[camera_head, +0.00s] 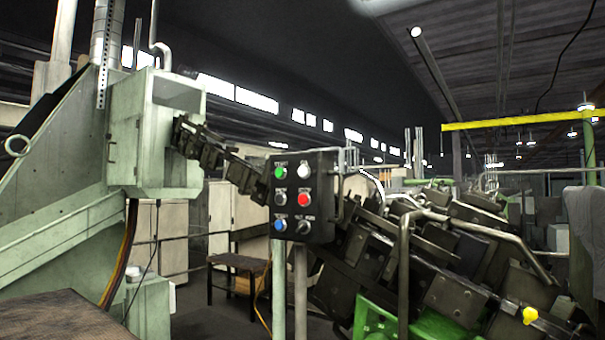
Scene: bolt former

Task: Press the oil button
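A dark control box (317,181) stands on posts near the middle of the view. Its face carries two columns of controls. The left column has a green button (280,173), a black button (280,199) and a blue button (280,225). The right column has a white button (302,171), a red button (303,199) and a black switch or knob (303,228). Small labels sit above them; they are too small to read surely, so I cannot tell for certain which is the oil button. Neither of my grippers is in view.
A pale green machine (80,200) fills the left side. A dark chain-like conveyor (215,155) runs behind the box to dark metal machinery (450,265) on the right. A small dark table (238,265) stands behind the posts. A yellow beam (520,120) hangs at upper right.

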